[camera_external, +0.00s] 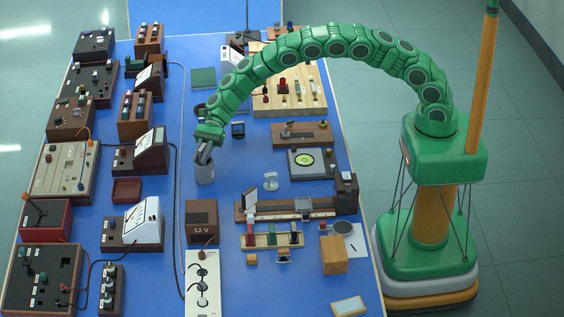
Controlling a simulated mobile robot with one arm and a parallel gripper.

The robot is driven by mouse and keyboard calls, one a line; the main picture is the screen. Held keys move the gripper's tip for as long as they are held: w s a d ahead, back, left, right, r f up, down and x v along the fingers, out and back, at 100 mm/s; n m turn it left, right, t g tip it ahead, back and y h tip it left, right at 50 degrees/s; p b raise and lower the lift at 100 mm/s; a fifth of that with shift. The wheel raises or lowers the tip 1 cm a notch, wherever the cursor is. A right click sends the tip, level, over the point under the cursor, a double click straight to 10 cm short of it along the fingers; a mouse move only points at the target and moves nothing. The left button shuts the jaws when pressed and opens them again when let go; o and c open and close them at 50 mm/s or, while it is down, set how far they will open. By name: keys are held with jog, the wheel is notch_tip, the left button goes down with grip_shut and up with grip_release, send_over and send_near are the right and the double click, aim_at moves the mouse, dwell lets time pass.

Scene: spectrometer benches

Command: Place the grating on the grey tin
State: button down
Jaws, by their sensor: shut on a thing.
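A grey tin (204,174), a short upright cylinder, stands on the blue bench top left of the middle. My gripper (204,155) points down directly over the tin's top, at the end of my green arm, which arches in from the right. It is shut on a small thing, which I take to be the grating. The fingers hide nearly all of it, so its shape and tilt cannot be made out. I cannot tell whether it touches the tin's top or is just above it.
A brown meter (142,154) stands left of the tin, and a small dark red tray (127,190) lies nearer. A brown 12 V box (201,221) is in front. A small black item (238,130) lies behind right. Bare blue bench (232,180) is right of the tin.

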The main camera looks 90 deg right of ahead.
jog(key=c, duration=1)
grip_release()
jog(key=shift+f, duration=0.1)
jog(key=shift+c, duration=0.2)
jog(key=v, duration=1.2)
jog(key=shift+r, duration=0.25)
jog(key=shift+w, duration=0.1)
